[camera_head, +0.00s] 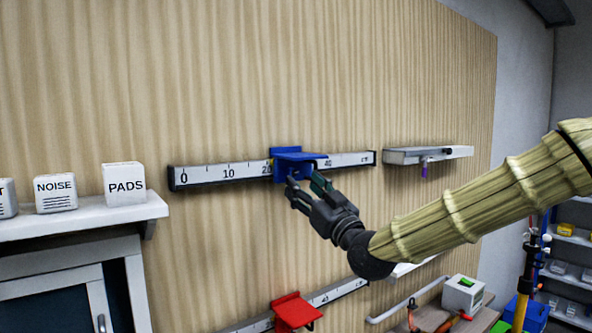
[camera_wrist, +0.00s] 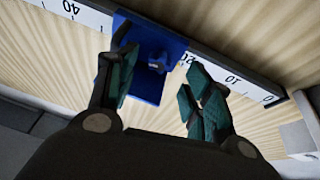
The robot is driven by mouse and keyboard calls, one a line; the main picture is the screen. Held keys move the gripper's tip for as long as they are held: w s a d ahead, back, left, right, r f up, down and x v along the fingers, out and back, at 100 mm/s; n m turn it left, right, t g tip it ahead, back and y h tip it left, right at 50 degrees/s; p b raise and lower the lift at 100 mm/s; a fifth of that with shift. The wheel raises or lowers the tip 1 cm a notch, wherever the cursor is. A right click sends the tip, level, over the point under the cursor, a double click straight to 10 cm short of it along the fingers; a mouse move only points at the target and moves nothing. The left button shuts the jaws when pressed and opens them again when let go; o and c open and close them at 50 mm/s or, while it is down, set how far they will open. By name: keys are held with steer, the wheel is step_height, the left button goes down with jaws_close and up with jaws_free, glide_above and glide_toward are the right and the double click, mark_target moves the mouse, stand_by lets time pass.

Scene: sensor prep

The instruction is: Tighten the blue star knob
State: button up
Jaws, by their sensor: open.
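The blue star knob (camera_wrist: 157,66) shows in the wrist view as a small dark blue shape on the face of the blue slider (camera_wrist: 153,88). In the head view the blue slider (camera_head: 300,154) sits on the upper ruler rail between the 20 and 40 marks, and my gripper is close in front of its lower part. I cannot make out the knob clearly there. My gripper (camera_head: 304,184) is open. In the wrist view its fingers (camera_wrist: 162,62) are apart, one on each side of the knob. I cannot tell whether either touches it.
The upper rail (camera_head: 226,171) runs along the wooden wall panel. A red slider (camera_head: 296,311) is on a lower rail. A grey bar (camera_head: 429,155) is to the right. A shelf (camera_head: 90,220) with white boxes, one marked PADS (camera_head: 124,184), is at left.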

mark_target(294, 175)
steer(key=shift+p+x, duration=0.9)
steer(key=shift+x, duration=1.1)
steer(key=shift+c, duration=0.2)
steer(key=c, duration=1)
